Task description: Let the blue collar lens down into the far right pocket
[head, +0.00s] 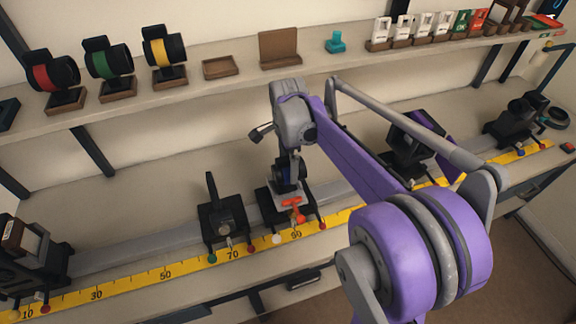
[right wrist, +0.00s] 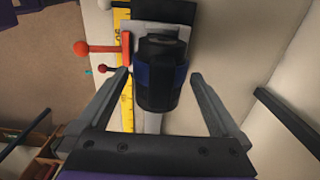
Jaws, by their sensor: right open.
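The blue collar lens (right wrist: 160,85) is a black cylinder with a dark blue band. In the right wrist view it sits between the two fingers of my right gripper (right wrist: 160,78), which are open with a gap on each side. In the head view the lens (head: 287,174) is partly hidden by my right gripper (head: 290,163) and stands over a black rail carriage (head: 268,204). A shallow wooden tray (head: 222,67) on the shelf is empty; I cannot tell whether it is the far right pocket. My left gripper is not in view.
Red (head: 40,77), green (head: 97,61) and yellow (head: 155,52) banded lenses stand in wooden holders on the shelf (head: 190,88). A yellow scale (head: 130,280) runs along the rail. Another black carriage (head: 222,220) stands just left of the lens.

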